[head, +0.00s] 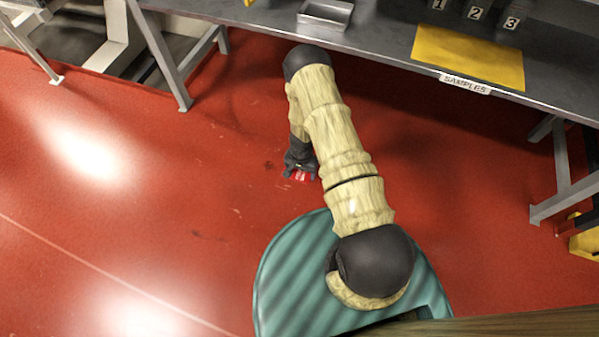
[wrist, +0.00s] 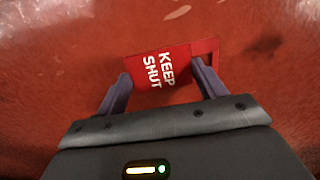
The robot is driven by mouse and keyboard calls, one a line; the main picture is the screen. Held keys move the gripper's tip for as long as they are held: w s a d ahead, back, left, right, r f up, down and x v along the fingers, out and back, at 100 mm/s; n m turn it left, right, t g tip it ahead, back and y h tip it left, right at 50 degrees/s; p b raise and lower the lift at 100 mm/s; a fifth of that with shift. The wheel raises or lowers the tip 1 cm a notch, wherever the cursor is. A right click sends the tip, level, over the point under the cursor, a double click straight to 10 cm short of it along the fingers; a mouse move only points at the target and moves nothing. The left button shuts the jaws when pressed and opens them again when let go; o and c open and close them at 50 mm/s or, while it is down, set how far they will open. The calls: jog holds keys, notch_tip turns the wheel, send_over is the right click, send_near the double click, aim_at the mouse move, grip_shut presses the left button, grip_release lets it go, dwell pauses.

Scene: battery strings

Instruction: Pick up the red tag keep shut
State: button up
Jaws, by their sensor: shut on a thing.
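The red tag (wrist: 160,68) with white "KEEP SHUT" lettering is between the two fingers of my gripper (wrist: 162,88) in the wrist view. My gripper is shut on it, and the tag spans from finger to finger, with a slotted end by the right finger. In the head view a small part of the red tag (head: 299,175) shows at the tip of my gripper (head: 302,172), over the red floor beside my base. The arm hides part of the gripper there. I cannot tell how high the tag is above the floor.
A grey metal table (head: 390,40) runs along the back. It bears a small metal tray (head: 325,14), a yellow mat (head: 468,56) by a "SAMPLES" label (head: 465,84), and numbered slots (head: 475,13). Table legs (head: 165,60) stand at left and right. The red floor at left is clear.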

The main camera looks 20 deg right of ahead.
notch_tip(320, 180, up, 10)
jog(key=p, duration=0.6)
dwell(1.0)
notch_tip(320, 180, up, 39)
jog(key=n+p, duration=0.7)
jog(key=p, duration=0.8)
send_over(301, 174)
jog(key=w, duration=0.2)
jog(key=shift+w+a, duration=0.2)
jog(key=shift+a, duration=0.05)
jog(key=shift+w+a+f, duration=0.1)
jog(key=shift+w, duration=0.05)
